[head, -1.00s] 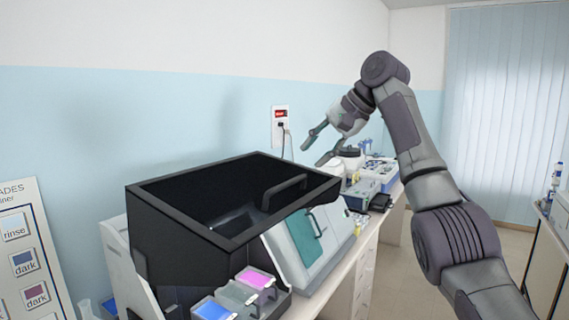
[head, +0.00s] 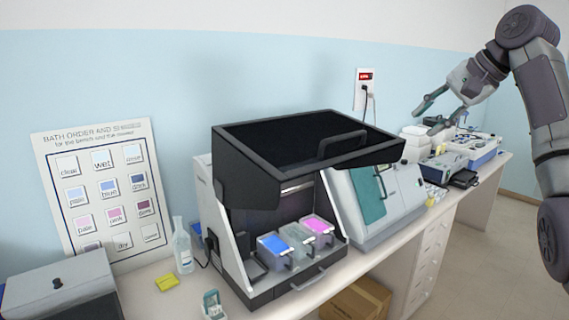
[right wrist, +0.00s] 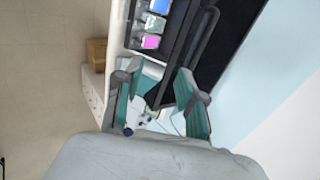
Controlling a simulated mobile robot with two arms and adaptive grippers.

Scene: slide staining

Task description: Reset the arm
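My right arm comes in from the right in the head view, and its gripper (head: 434,112) is raised above the far part of the bench. The right gripper is open and empty; its two teal fingers (right wrist: 160,105) stand well apart in the right wrist view. Below it in that view are the staining machine and part of the bench. My left arm and gripper do not show.
The black staining machine (head: 230,180) stands with its lid raised over blue, grey and pink baths (head: 275,244). A grey-teal device (head: 372,205) is beside it. A bath-order board (head: 100,190), a bottle (head: 182,247) and a grey box (head: 60,290) are left. A carton (head: 355,300) sits below.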

